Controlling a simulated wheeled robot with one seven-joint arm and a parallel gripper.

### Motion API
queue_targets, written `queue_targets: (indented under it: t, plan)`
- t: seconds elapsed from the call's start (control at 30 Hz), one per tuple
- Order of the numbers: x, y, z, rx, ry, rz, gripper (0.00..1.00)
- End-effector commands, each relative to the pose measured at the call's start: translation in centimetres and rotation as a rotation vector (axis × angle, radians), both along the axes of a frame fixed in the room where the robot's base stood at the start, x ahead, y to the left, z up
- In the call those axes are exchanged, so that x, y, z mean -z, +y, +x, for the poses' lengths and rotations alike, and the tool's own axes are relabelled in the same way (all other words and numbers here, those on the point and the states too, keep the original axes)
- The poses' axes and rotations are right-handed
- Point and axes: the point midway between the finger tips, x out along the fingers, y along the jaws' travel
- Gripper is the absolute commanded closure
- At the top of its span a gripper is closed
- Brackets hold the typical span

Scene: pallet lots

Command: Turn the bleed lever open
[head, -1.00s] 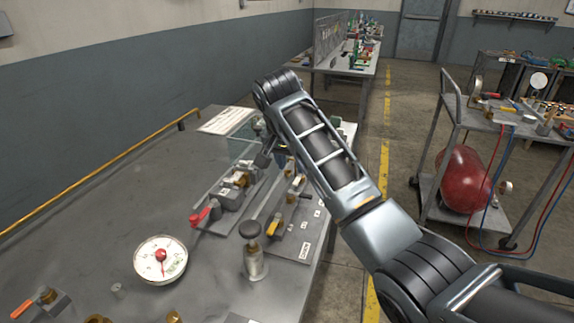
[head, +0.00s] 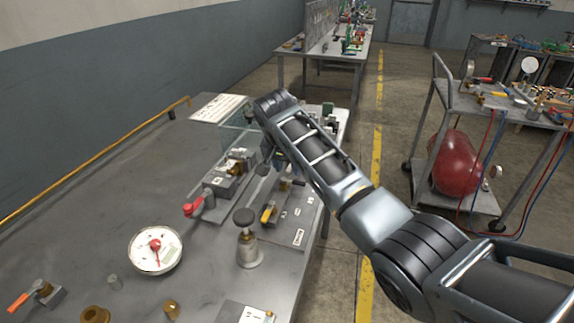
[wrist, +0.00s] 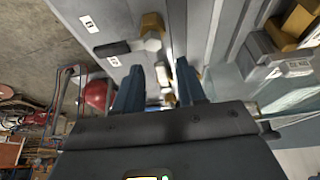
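Several levers stand on the grey bench, and the labels are too small to tell which is the bleed lever. A red lever (head: 193,208) sits on a valve block at the bench's middle. A yellow lever (head: 268,213) is on a labelled plate (head: 296,226) to its right. An orange lever (head: 18,302) is at the near left. My gripper (wrist: 158,82) is open, its two dark blue fingers apart, over the valve fittings. In the wrist view a brass fitting with a pale handle (wrist: 148,43) lies just beyond the fingertips. I see no grip on anything.
A dial gauge (head: 155,250) and a black-knobbed post (head: 247,245) stand nearer on the bench. A clear panel (head: 238,133) is close behind the valves. A cart with a red tank (head: 458,163) stands right, across an open floor aisle.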

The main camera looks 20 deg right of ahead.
Motion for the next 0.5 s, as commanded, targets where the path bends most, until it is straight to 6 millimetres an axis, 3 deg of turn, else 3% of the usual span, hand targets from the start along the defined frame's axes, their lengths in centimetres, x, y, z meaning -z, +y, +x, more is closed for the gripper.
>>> queue_targets:
  t: [0.07, 0.4, 0.5]
  plan:
    - [-0.02, 0.01, 0.0, 0.0, 0.0, 0.0, 0.67]
    - [-0.02, 0.02, -0.01, 0.0, 0.0, 0.0, 0.99]
    - [-0.02, 0.02, -0.01, 0.0, 0.0, 0.0, 1.0]
